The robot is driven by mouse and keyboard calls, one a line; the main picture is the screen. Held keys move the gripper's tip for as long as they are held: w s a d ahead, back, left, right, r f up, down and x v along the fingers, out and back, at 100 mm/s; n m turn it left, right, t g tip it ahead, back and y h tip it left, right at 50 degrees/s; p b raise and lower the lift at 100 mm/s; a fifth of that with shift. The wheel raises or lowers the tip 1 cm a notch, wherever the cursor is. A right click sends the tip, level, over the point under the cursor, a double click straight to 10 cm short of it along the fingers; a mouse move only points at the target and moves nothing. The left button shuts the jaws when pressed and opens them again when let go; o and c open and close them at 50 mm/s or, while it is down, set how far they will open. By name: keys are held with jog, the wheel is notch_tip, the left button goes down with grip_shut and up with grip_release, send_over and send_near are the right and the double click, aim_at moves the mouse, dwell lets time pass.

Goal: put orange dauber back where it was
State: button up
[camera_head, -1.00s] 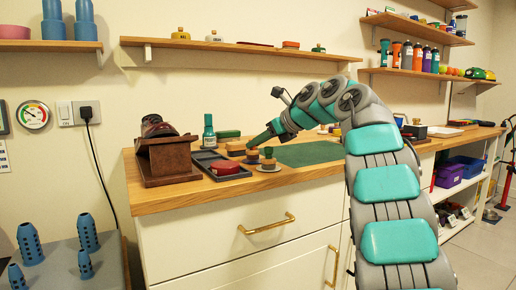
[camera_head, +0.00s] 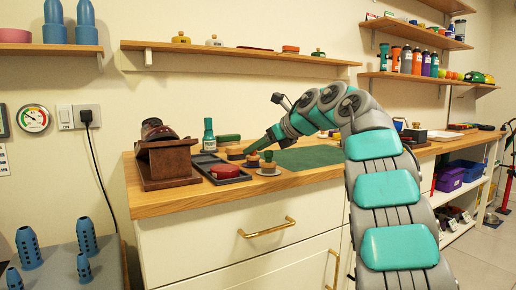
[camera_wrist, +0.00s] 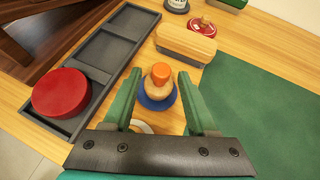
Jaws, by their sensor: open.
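The orange dauber (camera_wrist: 161,72) has an orange knob on a round wooden body. In the wrist view it stands over a round blue base (camera_wrist: 157,101), between my two green fingers. My gripper (camera_wrist: 159,88) is open, with a finger on each side of the dauber and visible gaps. In the head view my gripper (camera_head: 252,149) reaches down to the counter, just above a small tan piece (camera_head: 253,160) that seems to be this dauber.
A dark tray (camera_wrist: 104,45) with a red round piece (camera_wrist: 60,92) lies to the left. A wooden-topped block (camera_wrist: 186,41) and a red-lidded piece (camera_wrist: 202,26) are beyond the dauber. A green mat (camera_wrist: 265,110) covers the right. A brown stand (camera_head: 168,160) is at the counter's left.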

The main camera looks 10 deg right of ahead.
jog(key=shift+r, duration=0.25)
jog(key=shift+s+d+r, duration=0.15)
jog(key=shift+s+d, duration=0.05)
jog(key=shift+s, duration=0.05)
jog(key=v, duration=1.1)
jog(key=shift+s+r, duration=0.1)
jog(key=shift+r, duration=0.05)
